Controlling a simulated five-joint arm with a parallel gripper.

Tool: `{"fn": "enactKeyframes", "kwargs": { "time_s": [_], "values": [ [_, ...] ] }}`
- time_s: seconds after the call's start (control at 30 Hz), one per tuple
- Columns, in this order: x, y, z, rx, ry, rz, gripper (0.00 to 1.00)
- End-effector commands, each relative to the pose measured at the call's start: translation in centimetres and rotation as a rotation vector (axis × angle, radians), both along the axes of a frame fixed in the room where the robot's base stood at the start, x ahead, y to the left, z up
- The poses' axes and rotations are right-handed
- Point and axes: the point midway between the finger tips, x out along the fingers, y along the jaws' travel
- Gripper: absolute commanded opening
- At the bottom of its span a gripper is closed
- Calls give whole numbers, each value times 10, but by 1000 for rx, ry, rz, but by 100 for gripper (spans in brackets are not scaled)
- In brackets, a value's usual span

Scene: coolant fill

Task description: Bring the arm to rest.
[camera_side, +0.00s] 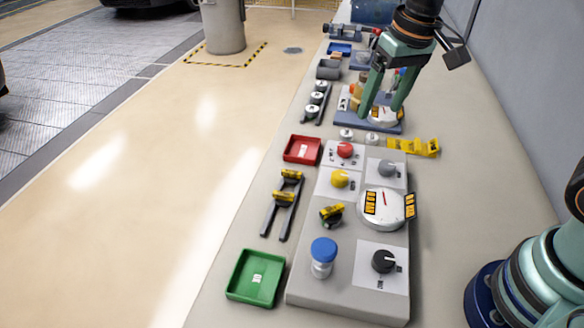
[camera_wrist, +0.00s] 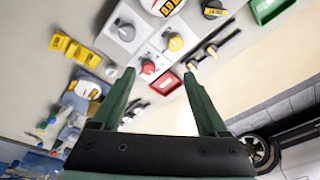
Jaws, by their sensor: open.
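My gripper (camera_side: 382,92) is at the upper right in the side view, above the far part of the bench. Its two green fingers are spread apart with nothing held between them. In the wrist view my gripper (camera_wrist: 160,78) also shows open and empty. In the side view the fingers overlap a blue tray with a gauge and small bottles; I cannot tell the exact height above it. The grey panel (camera_side: 310,288) stands nearer, with a red knob (camera_side: 345,150), a yellow knob (camera_side: 340,179), a white gauge (camera_side: 382,208) and a blue-capped jar (camera_side: 323,256).
A red tray (camera_side: 302,150) and a green tray (camera_side: 256,278) lie left of the panel, with a dark rack (camera_side: 283,203) between them. A yellow holder (camera_side: 413,147) sits right of the far panel edge. A wall (camera_side: 520,70) runs along the right; open floor lies left.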

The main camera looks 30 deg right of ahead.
Motion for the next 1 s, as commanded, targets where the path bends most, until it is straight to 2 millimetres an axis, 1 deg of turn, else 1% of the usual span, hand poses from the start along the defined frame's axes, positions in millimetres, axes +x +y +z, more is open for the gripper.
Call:
{"fn": "enactKeyframes", "kwargs": {
  "time_s": [0.03, 0.2, 0.3, 0.43, 0.63, 1.0],
  "values": [
    [-8, -9, 8, 0, -43, 7, 76],
    [-35, -31, 22, -16, -156, 46, 76],
    [-49, -41, 26, -30, -215, 65, 76],
    [-62, -50, 26, -50, -273, 86, 76],
    [-69, -56, 26, -65, -309, 100, 76],
    [-69, -56, 26, -66, -309, 101, 76]
  ]
}}
